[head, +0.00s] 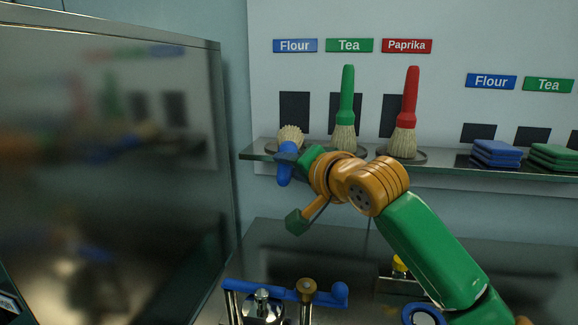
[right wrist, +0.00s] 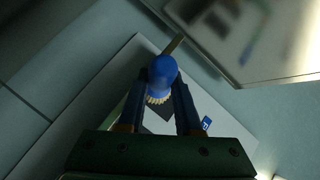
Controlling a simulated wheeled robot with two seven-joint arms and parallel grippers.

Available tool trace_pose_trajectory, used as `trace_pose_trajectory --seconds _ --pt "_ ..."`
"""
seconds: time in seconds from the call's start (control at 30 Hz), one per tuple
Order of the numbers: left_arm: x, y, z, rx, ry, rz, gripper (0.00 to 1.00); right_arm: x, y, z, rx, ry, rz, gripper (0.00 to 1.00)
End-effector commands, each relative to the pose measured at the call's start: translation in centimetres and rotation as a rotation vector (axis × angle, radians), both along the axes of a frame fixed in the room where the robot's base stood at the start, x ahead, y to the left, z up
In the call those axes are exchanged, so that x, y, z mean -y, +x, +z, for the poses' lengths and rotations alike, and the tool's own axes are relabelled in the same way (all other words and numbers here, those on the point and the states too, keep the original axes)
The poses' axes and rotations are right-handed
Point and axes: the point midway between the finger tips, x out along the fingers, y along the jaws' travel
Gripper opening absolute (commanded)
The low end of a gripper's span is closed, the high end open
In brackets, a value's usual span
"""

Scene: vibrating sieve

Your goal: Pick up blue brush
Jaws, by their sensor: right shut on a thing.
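The blue brush shows in the head view with its pale bristles (head: 290,136) pointing up and its blue handle (head: 285,175) below, in front of the shelf. My right gripper (head: 287,157) is shut on the blue brush, coming in from the right. In the right wrist view the blue brush (right wrist: 162,72) sits between the two fingers of my right gripper (right wrist: 160,98), with its bristles partly showing. The exact contact is hard to see in the dark. My left gripper is not in view.
The shelf (head: 250,154) holds a green brush (head: 346,95), a red brush (head: 410,95), blue cloths (head: 496,153) and green cloths (head: 556,156). A large metal cabinet (head: 110,170) stands at left. A blue-handled metal fixture (head: 285,291) is below on the counter (head: 330,250).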

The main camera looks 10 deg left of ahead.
Motion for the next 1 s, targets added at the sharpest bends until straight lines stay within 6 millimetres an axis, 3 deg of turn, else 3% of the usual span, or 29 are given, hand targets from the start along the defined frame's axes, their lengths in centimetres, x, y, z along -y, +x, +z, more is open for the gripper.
trace_pose_trajectory --seconds 0.13,0.17,0.3,0.5,0.8,1.0 --pt "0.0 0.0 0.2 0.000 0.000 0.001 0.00 -0.1 0.0 1.4 0.001 0.002 0.001 0.00" --pt "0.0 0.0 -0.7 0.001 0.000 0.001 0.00 -0.1 -0.5 0.9 0.001 0.001 0.003 0.00" --pt "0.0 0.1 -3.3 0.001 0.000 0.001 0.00 -0.1 -3.6 0.4 0.007 0.001 0.005 0.00" --pt "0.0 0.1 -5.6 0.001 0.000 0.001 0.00 -0.1 -8.5 0.6 0.007 0.001 0.005 0.00" --pt "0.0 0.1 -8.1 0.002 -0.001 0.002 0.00 -0.1 -15.8 0.9 0.005 0.001 0.004 0.00" --pt "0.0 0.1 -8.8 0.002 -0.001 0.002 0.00 0.0 -19.1 1.0 0.003 0.001 0.003 0.00"
